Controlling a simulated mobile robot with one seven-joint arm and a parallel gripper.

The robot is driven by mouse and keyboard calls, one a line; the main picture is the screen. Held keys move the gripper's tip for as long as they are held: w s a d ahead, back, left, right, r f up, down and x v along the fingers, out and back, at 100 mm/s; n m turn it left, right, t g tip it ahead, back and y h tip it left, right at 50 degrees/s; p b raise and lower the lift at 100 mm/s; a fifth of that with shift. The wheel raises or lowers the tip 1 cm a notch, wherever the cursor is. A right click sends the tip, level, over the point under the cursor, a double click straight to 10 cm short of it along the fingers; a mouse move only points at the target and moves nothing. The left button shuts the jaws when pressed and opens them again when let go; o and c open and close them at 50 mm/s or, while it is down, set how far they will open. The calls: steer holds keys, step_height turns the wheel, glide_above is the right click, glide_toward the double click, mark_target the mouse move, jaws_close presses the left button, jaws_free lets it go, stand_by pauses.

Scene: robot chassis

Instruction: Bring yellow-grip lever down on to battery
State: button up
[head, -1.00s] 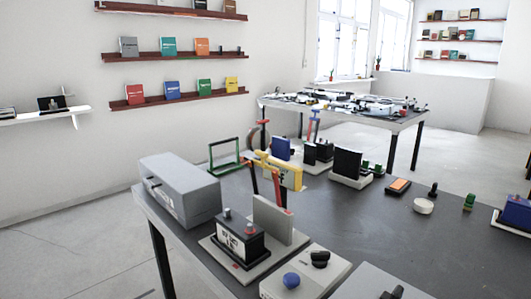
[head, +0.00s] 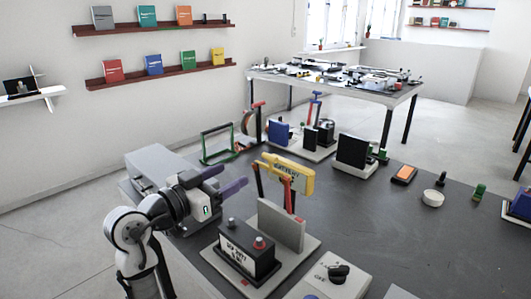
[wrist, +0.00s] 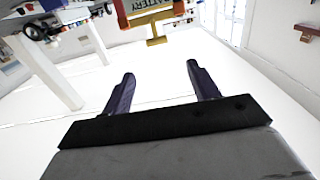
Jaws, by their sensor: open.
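The yellow-grip lever (head: 287,174), its grip marked "BATTERY", stands raised on its arms behind a grey upright panel (head: 281,227). The black battery (head: 247,252), with a red and a grey terminal on top, sits on a light base in front of that panel. My gripper (head: 229,178) is open and empty, its purple fingers apart, to the left of the yellow grip and above the table. In the wrist view the yellow lever (wrist: 155,22) shows at the top edge, beyond and above the fingertips (wrist: 160,73). The battery is out of the wrist view.
A grey box (head: 155,168) stands behind my arm at the table's left. A green frame (head: 214,142), a blue block (head: 279,133) and a black panel (head: 355,151) stand further back. A black knob (head: 339,273) is at the front.

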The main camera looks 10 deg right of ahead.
mark_target(268, 158)
steer(key=p+x, duration=0.4)
steer(key=x, duration=1)
steer(key=shift+s+d+f, duration=0.1)
steer(key=shift+s, duration=0.05)
jaws_close()
